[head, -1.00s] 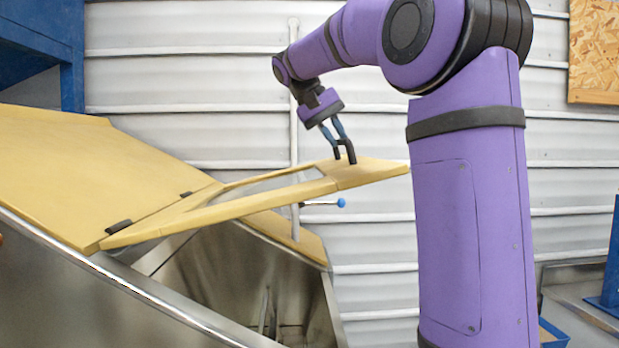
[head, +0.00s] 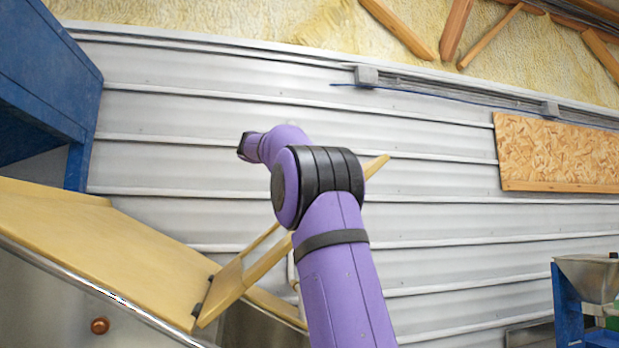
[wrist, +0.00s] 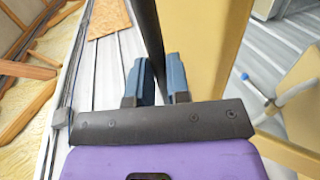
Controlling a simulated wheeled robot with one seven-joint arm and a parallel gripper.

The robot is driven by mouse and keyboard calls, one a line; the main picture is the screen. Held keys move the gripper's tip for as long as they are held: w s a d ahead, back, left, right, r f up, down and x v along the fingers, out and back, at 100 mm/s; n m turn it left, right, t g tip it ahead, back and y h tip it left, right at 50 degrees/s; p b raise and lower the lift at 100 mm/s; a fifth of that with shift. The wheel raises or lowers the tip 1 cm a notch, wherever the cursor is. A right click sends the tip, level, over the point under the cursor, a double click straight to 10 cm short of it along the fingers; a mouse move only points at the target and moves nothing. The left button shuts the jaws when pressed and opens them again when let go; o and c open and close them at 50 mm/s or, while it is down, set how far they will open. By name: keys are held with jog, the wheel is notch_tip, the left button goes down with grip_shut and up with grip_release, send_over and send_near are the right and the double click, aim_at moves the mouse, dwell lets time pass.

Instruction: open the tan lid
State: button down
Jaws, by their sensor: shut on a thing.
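The tan lid (head: 262,262) is tilted up steeply on its dark hinges in the head view, partly hidden behind my arm. Its far edge (head: 376,166) shows past my arm. In the wrist view the lid's tan board (wrist: 208,45) runs beside my gripper (wrist: 160,75). The blue fingers are shut on a dark bar (wrist: 147,25) alongside the board, which looks like the lid's handle. My gripper is hidden behind the arm in the head view.
The tan fixed cover (head: 110,245) of the steel hopper lies left of the lid. A blue frame (head: 45,75) stands at upper left. A corrugated wall (head: 430,215) is behind. A blue-tipped rod (wrist: 292,94) shows at right in the wrist view.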

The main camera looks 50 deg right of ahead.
jog(key=shift+w+a, duration=0.2)
jog(key=shift+w, duration=0.1)
jog(key=c, duration=1.1)
grip_release()
jog(key=shift+r, duration=0.1)
jog(key=v, duration=1)
jog(key=shift+w+a, duration=0.2)
jog(key=shift+a, duration=0.1)
